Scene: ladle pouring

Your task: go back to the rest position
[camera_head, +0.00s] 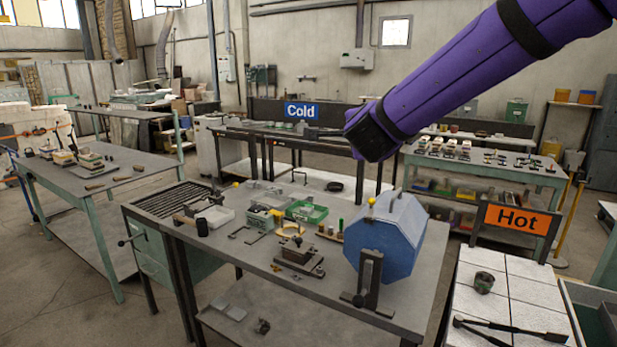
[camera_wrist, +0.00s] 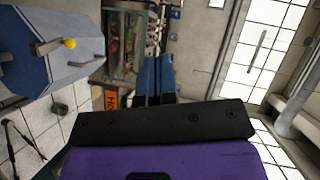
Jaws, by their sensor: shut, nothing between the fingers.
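My purple arm reaches in from the top right of the head view. In the wrist view, the black and purple end of my arm fills the bottom. A blue octagonal drum (camera_head: 385,235) with a yellow knob stands on the front workbench (camera_head: 215,255), below and apart from my gripper; it also shows in the wrist view (camera_wrist: 55,50).
Trays, small tools and fittings lie on the front workbench. A white-tiled table (camera_head: 510,285) at the lower right, by the orange Hot sign (camera_head: 517,219), holds a small dark cup (camera_head: 484,282) and long-handled black tools (camera_head: 510,328). The blue Cold sign (camera_head: 301,111) stands behind.

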